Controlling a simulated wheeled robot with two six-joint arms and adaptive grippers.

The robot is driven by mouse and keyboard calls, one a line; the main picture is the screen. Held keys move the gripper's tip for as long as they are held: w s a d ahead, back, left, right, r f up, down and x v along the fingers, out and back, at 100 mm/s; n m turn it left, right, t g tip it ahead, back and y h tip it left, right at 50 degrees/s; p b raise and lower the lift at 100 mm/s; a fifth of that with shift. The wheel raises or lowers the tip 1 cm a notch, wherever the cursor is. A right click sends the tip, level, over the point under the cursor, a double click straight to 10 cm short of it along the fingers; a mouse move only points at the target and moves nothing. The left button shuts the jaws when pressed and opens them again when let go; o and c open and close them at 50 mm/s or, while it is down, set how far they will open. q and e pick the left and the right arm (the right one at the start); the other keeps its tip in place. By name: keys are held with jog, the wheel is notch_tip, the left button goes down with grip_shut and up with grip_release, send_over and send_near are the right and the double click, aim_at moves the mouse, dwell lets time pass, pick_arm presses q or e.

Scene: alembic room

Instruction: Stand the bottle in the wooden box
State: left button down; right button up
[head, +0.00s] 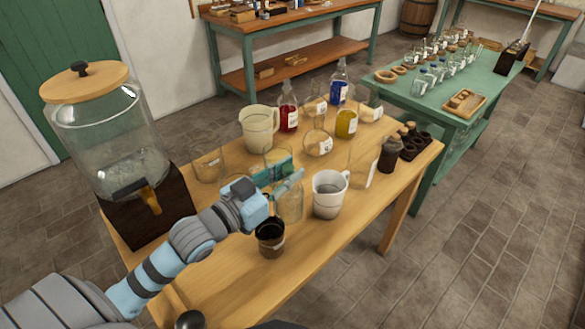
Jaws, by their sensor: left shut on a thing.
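My left gripper (291,173) reaches over the wooden table from the lower left. It is shut on a clear glass bottle (291,207), which looks upright below the fingers. The fingers hide its upper part, and I cannot tell whether its base touches the table. A dark wooden box-like holder (415,149) stands at the table's right end, with dark round openings or bottles in it. A dark wooden box (511,60) also stands on the far green table. I cannot tell which is the task's box. My right gripper is out of view.
A white jug (328,196) and a dark cup (270,238) stand close to the held bottle. A cream pitcher (259,130), a red bottle (287,108) and a yellow flask (346,123) stand behind. A large glass dispenser (108,125) stands left. The table's front strip is mostly clear.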

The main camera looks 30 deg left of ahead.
pick_arm(q)
jog(key=w+a+r+n+y+p, duration=0.2)
jog(key=w+a+r+n+y, duration=0.3)
jog(key=w+a+r, duration=0.4)
notch_tip(320, 180, down, 21)
jog(key=w+m+y+b, duration=0.1)
jog(key=b, duration=0.4)
jog(key=shift+a+r+t+b, duration=0.15)
jog(key=shift+a+t+b, duration=0.15)
jog(key=shift+a+t, duration=0.1)
jog(key=shift+w, duration=0.1)
jog(key=c, duration=1.9)
grip_release()
jog(key=o, duration=0.4)
jog(key=shift+o, duration=0.2)
